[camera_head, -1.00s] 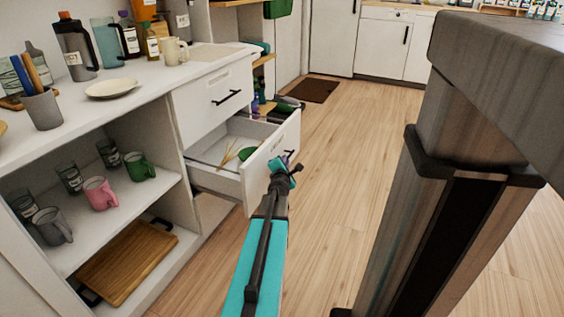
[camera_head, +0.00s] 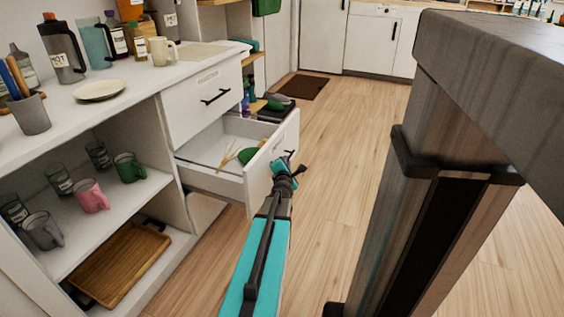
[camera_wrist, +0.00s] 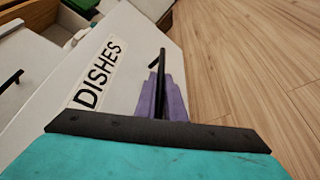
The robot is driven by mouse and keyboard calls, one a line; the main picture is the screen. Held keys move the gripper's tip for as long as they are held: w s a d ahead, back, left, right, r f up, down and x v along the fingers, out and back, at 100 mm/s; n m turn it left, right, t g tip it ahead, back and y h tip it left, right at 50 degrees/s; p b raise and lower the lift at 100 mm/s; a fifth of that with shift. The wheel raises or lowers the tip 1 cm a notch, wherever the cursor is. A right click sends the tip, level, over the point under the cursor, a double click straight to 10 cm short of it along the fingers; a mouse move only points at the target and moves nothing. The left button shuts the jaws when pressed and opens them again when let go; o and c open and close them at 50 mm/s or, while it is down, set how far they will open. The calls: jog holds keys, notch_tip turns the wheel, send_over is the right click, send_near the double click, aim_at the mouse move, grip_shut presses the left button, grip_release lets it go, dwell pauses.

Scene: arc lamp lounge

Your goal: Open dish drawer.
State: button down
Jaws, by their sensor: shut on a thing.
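The dish drawer (camera_head: 258,181) is a white lower drawer, pulled well out from the counter unit. Inside it lie a green item (camera_head: 248,154) and thin tan sticks (camera_head: 229,155). In the wrist view its front (camera_wrist: 120,40) carries a "DISHES" label (camera_wrist: 101,72) and a black bar handle (camera_wrist: 160,85). My gripper (camera_head: 285,165) is at the drawer front, and its purple fingers (camera_wrist: 172,97) are closed around the handle. My gripper body hides part of the drawer front.
A closed white drawer (camera_head: 207,101) with a black handle sits above. Open shelves at left hold several mugs and a wooden tray (camera_head: 122,262). A grey table-like piece (camera_head: 500,75) stands close at right. Wooden floor (camera_head: 335,150) is free between.

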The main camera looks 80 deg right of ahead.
jog(key=s+a+p, duration=0.1)
jog(key=s, duration=0.5)
jog(key=shift+a, duration=0.2)
jog(key=shift+w, duration=0.1)
jog(key=c, duration=2.1)
grip_release()
jog(key=shift+a, duration=0.15)
